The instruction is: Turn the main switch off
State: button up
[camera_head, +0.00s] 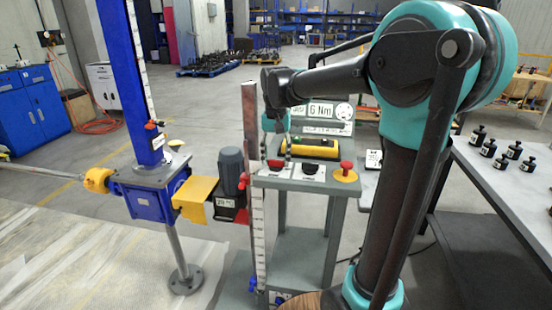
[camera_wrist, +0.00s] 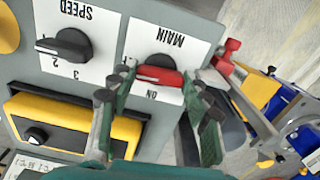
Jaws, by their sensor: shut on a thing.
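The main switch (camera_wrist: 160,74) is a red handle on a dark round base, on a white plate marked MAIN and ON, upside down in the wrist view. Its handle lies roughly crosswise there, just above the ON mark. My gripper (camera_wrist: 160,80) has its green fingers at both ends of the handle, shut on it. In the head view the switch (camera_head: 275,164) shows as a small red spot on the grey control panel (camera_head: 258,182). My gripper (camera_head: 278,128) is above it there, with its fingertips partly hidden.
A black SPEED knob (camera_wrist: 64,46) sits beside the main switch. A yellow box (camera_head: 315,147) lies behind, and a red emergency button (camera_head: 346,170) on yellow is at the right. A vertical ruler post (camera_head: 252,130) and a motor (camera_head: 231,170) stand close at the left.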

jog(key=shift+m, duration=0.6)
jog(key=o, duration=1.2)
jog(key=shift+c, duration=0.2)
jog(key=shift+r, duration=0.1)
jog(key=shift+r, duration=3.9)
